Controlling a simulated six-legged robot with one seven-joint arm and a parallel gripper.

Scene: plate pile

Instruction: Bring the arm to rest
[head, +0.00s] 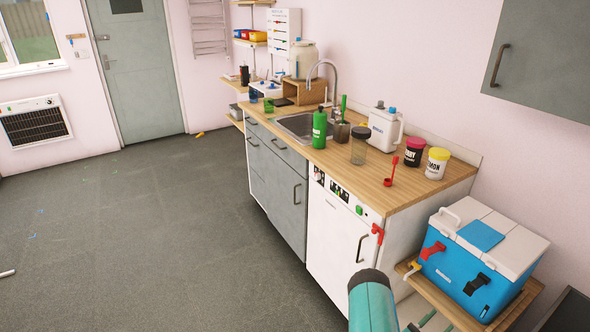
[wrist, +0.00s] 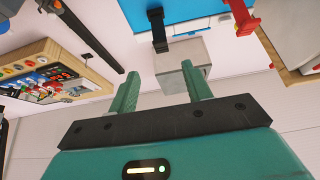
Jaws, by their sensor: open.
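My gripper (wrist: 160,71) shows in the wrist view with its two green fingers spread apart. Nothing is held between them. A grey block (wrist: 183,58) shows beyond the fingertips, and I cannot tell how far off it is. In the head view a teal part of my arm (head: 372,302) rises at the bottom edge, in front of the counter and left of the blue cooler box (head: 478,268). The gripper's fingers cannot be made out in the head view. No plates can be made out.
The cooler box, with white lid, stands on a low wooden shelf (head: 450,307); its blue side shows in the wrist view (wrist: 190,8). The wooden counter (head: 345,180) holds a green bottle (head: 319,128), a white jug (head: 384,128) and jars. Open floor (head: 150,250) lies left.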

